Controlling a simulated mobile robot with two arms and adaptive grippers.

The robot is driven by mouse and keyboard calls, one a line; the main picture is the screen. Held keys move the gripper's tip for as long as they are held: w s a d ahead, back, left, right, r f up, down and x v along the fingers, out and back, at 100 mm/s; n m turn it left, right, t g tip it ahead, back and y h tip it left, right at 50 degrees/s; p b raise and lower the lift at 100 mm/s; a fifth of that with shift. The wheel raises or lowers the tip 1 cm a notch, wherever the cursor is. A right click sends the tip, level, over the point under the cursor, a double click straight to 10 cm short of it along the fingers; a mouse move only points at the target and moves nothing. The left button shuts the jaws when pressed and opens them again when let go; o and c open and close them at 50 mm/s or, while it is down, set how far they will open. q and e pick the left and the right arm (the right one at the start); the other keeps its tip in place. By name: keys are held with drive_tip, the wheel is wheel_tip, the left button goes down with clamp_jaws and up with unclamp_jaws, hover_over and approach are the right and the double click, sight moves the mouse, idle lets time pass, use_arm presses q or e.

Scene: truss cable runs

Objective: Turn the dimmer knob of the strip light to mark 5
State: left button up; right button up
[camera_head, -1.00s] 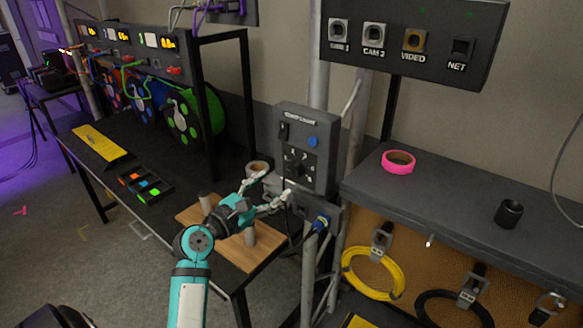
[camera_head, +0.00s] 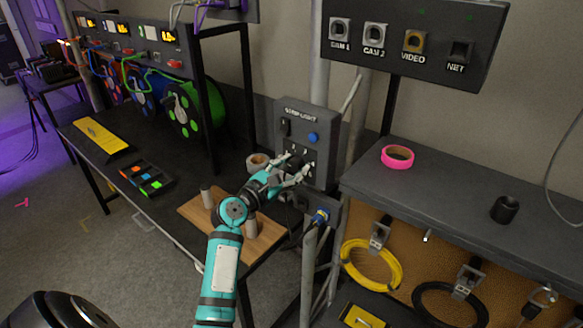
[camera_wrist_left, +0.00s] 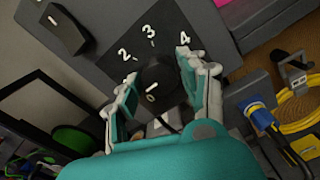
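The grey strip light box (camera_head: 325,130) is fixed to the upright post in the head view. Firm contact is not visible. My right gripper is not in view.
A blue connector (camera_head: 321,216) sticks out under the box. A pink tape ring (camera_head: 397,157) and black cup (camera_head: 507,209) stand on the right shelf.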

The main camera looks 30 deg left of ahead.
use_arm(q)
drive_tip(key=c, duration=0.7)
